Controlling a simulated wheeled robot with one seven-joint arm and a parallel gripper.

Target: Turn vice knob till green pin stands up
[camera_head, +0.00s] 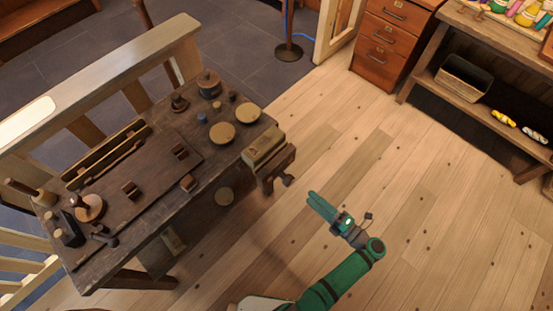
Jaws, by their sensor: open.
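A wooden vice (268,158) is fixed to the right end of the dark workbench (160,216). A small dark knob (287,180) sticks out from the vice's front, low on its right side. I cannot make out a green pin on it at this size. My gripper (312,199) is green and hangs over the floor to the right of the knob, apart from it. Its fingers point up and left towards the vice. It is open and I see nothing between the fingers.
The bench carries round wooden discs (222,133), small spools, a mallet (28,190) and other small tools. A pale railing (130,75) runs behind it. A drawer cabinet (388,40) and a shelf (480,90) stand far right. The plank floor (440,200) around my arm is clear.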

